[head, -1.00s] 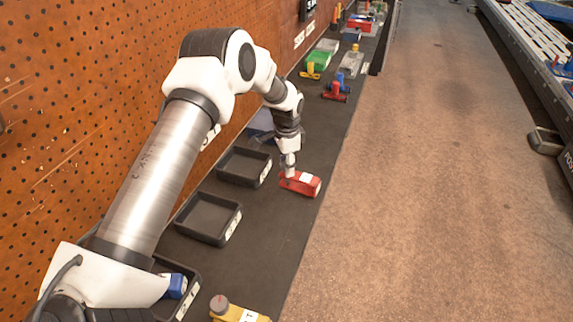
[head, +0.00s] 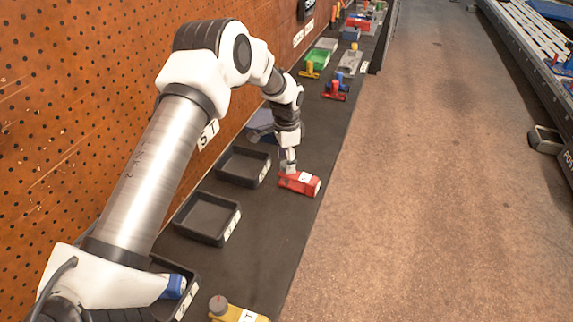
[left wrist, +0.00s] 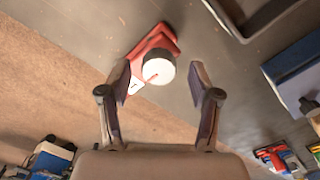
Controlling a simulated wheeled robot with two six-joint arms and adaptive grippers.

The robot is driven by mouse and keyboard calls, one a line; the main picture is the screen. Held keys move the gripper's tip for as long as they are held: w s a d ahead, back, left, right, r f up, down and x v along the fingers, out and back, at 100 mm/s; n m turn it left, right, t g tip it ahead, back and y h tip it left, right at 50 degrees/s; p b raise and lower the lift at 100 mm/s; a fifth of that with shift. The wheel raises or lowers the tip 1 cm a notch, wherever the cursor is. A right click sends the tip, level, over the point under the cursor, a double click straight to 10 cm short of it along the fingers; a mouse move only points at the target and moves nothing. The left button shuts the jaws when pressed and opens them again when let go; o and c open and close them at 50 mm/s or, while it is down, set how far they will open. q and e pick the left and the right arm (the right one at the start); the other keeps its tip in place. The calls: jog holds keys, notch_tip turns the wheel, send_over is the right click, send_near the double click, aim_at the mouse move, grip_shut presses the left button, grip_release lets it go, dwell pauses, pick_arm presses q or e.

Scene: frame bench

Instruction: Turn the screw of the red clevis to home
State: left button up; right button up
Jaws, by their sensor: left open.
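The red clevis (head: 300,183) lies on the dark bench mat near its right edge. In the left wrist view the red clevis (left wrist: 152,42) shows a round white screw head (left wrist: 158,69) with a red mark on its face. My left gripper (head: 289,169) is above the clevis at its left end. In the left wrist view its two fingers (left wrist: 158,88) are spread wide, one on each side of the screw head and apart from it. Nothing is held. My right gripper is not in view.
Empty black trays (head: 208,217) stand on the mat along the pegboard wall. A yellow part with a grey knob (head: 224,311) is at the near end. Red and blue parts (head: 336,90) lie farther along the bench.

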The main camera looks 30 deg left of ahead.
pick_arm(q)
notch_tip(320, 180, up, 10)
jog(key=shift+d+f, duration=0.1)
dwell(0.4)
